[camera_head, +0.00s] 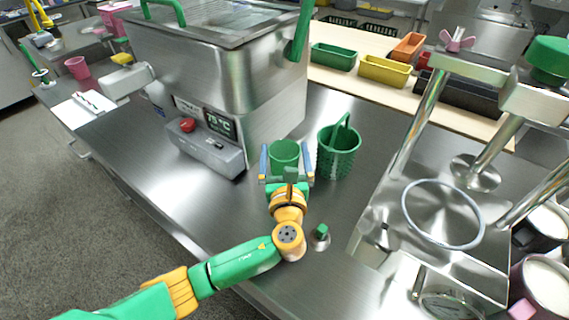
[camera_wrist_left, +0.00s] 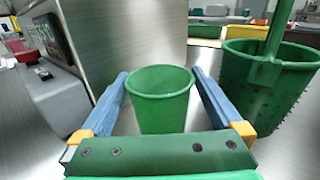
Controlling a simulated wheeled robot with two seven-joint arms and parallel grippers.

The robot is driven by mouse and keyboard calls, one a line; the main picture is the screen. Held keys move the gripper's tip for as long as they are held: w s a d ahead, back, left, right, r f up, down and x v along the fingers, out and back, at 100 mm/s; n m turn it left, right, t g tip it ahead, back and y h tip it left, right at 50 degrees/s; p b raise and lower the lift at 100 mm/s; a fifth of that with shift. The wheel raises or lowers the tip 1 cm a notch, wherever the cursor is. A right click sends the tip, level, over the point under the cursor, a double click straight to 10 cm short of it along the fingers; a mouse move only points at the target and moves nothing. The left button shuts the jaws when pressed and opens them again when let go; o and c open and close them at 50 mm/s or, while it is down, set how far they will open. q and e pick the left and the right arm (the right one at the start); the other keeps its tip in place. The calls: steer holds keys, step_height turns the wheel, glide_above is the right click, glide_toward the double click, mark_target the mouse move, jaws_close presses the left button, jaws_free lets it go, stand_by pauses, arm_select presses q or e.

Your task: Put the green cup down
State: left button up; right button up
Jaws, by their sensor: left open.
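The green cup (camera_head: 285,155) stands upright on the steel table in front of the steel bath, and it also shows in the left wrist view (camera_wrist_left: 160,97). My left gripper (camera_head: 287,163) is around the cup, one blue finger on each side. In the left wrist view the open left gripper (camera_wrist_left: 161,90) shows gaps between both fingers and the cup wall. The cup looks empty, and its lower front is hidden behind the gripper's green palm. My right gripper is not in view.
A green perforated basket (camera_head: 338,150) with a handle stands close to the right of the cup. The steel bath (camera_head: 215,80) with its control box (camera_head: 205,143) is behind and left. A small green-topped piece (camera_head: 320,237) is near my left wrist. Steel mill parts (camera_head: 440,215) fill the right.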

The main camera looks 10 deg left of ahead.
arm_select(q)
steer(key=shift+w, duration=0.15)
steer(key=c, duration=1.3)
steer(key=shift+r, duration=0.45)
steer(key=shift+s+d+r+p, duration=0.1)
steer(key=shift+s+r+p, duration=0.7)
steer(key=shift+s+r, duration=1.4)
steer(key=shift+s+d+r+p, duration=0.1)
steer(key=shift+s+r+p, duration=0.65)
steer(key=shift+s+r, duration=1.4)
steer(key=shift+s+d+r+p, duration=0.1)
steer(key=shift+s+r+p, duration=0.7)
steer(key=shift+s+r, duration=1.4)
steer(key=shift+s+f, duration=0.45)
steer(key=shift+f, duration=0.05)
